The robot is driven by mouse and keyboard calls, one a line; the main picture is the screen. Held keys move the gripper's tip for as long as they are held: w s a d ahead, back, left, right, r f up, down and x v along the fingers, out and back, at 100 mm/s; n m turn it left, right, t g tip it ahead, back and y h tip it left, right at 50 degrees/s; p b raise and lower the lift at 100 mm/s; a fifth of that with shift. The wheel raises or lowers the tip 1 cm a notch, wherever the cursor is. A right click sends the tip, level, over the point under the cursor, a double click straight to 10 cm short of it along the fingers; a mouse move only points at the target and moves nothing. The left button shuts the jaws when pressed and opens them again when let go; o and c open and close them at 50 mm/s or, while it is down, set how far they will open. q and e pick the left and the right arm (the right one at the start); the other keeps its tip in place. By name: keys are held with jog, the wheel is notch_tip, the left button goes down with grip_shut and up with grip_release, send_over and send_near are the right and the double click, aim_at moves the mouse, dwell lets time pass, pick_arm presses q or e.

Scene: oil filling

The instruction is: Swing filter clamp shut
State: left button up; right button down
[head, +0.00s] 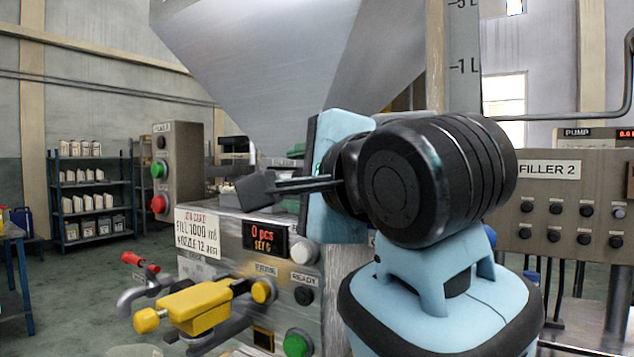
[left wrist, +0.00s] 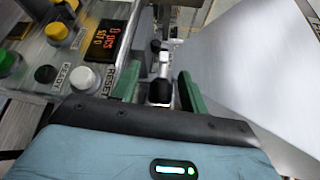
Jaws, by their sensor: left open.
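My left arm fills the middle right of the head view, its blue gripper body (head: 325,165) beside the control panel; its fingers are mostly hidden there. In the left wrist view my left gripper (left wrist: 158,78) is open, with two green fingers apart. A black knob-like end on a silver fitting (left wrist: 160,88) shows in the gap between the fingers. I cannot tell whether it touches them, or whether it belongs to the filter clamp. No part is clearly identifiable as the filter clamp. My right gripper is not in view.
The control panel (head: 225,262) has a counter display (head: 264,240) and several buttons. A yellow-handled fitting (head: 195,305) and a red-tipped lever (head: 140,262) stick out at lower left. A large metal hopper (head: 290,60) hangs above. The Filler 2 panel (head: 560,205) stands right.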

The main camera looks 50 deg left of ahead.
pick_arm(q)
jog(key=shift+w+a, duration=0.1)
jog(key=shift+a, duration=0.45)
grip_shut()
